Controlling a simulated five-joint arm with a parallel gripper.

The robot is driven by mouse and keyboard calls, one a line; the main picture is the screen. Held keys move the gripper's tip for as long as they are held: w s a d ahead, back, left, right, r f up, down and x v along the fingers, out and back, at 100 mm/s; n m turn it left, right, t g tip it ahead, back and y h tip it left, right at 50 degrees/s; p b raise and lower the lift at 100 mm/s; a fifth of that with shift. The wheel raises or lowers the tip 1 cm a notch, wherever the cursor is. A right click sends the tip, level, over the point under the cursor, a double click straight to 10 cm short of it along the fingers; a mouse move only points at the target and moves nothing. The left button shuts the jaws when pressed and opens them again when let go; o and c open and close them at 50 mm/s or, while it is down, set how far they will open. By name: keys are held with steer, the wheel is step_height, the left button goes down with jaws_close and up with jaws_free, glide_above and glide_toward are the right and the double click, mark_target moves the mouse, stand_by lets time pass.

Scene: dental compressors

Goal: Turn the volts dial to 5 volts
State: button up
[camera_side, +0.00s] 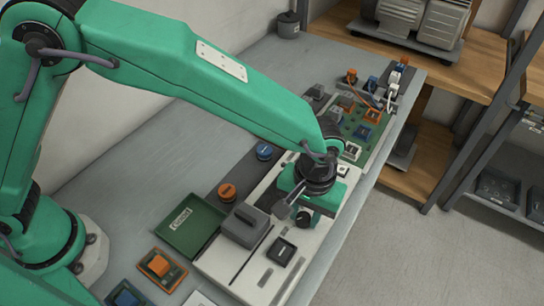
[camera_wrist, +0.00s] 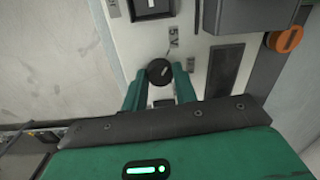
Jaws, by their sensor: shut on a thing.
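The volts dial is a round black knob (camera_wrist: 160,71) on a pale panel in the wrist view. It has a short light mark on its face, slanting up toward the right. A "5V" label (camera_wrist: 174,37) is printed above it and slightly right. My gripper (camera_wrist: 161,75) has its green fingers on both sides of the knob, shut on it. In the side view, my gripper (camera_side: 311,196) points down over the white panel (camera_side: 215,263), and the black knob (camera_side: 304,217) shows between its fingers. The fingers and gripper body hide part of the panel.
A grey block (camera_side: 245,225), a black switch (camera_side: 282,251) and a green tray (camera_side: 190,222) are near the dial. Orange (camera_side: 227,191) and blue (camera_side: 264,152) round parts lie behind. A green board (camera_side: 353,128) with small parts is farther right.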

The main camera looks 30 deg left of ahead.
mark_target(306, 216)
steer(key=shift+s+f+n, duration=0.1)
steer(key=shift+s+n, duration=0.05)
steer(key=shift+n, duration=0.35)
steer(key=shift+d, duration=0.1)
steer(key=o, duration=1)
steer(key=shift+w+d+r, duration=0.1)
steer(key=shift+w+r, duration=0.05)
steer(key=shift+r, duration=1.85)
steer(key=shift+w+r, duration=0.1)
steer(key=shift+r, duration=1.85)
steer(key=shift+r, duration=0.1)
